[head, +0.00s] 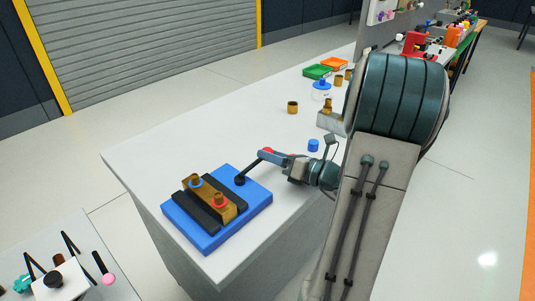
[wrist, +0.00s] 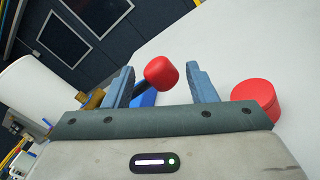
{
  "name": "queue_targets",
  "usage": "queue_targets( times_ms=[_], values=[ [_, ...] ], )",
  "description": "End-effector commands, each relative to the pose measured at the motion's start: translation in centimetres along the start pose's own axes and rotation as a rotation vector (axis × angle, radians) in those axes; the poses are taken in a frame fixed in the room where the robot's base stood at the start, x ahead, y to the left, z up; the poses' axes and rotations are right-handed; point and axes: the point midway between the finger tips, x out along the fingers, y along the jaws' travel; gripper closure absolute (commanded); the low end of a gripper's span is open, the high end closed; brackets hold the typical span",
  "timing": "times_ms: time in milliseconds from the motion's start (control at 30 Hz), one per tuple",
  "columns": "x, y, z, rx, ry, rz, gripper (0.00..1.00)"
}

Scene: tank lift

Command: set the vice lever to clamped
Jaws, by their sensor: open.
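The vice (head: 207,243) stands near the table's front corner, with a blue base, dark jaws and a brass-coloured block between them. Its black lever (head: 251,170) rises from the base's back right side toward my gripper (head: 266,156). In the wrist view the lever's red knob (wrist: 161,71) sits between the two blue fingers of my gripper (wrist: 161,80), which are apart. I see a gap on the right of the knob and cannot tell whether either finger touches it. In the head view the fingers partly hide the lever's end.
A red cylinder (wrist: 257,100) stands just right of my fingers in the wrist view. The white table (head: 190,138) is clear left of the vice.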

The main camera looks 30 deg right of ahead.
Motion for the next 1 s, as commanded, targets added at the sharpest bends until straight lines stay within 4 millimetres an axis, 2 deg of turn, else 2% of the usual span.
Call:
queue_targets(
  times_ms=[200, 467, 500, 667, 700, 867, 1000],
  values=[
    [1.7, 0.0, 0.0, 0.0, 0.0, 0.001, 0.48],
    [1.9, 0.0, 0.0, 0.0, 0.0, 0.0, 0.48],
    [1.9, 0.0, 0.0, 0.0, 0.0, 0.0, 0.51],
    [1.8, 0.0, 0.0, 0.0, 0.0, -0.001, 0.96],
    [1.8, 0.0, 0.0, 0.0, 0.0, -0.001, 1.0],
    [2.1, 0.0, 0.0, -0.001, -0.001, -0.003, 1.0],
    [3.4, 0.0, -0.1, -0.002, -0.005, -0.012, 1.0]
  ],
)
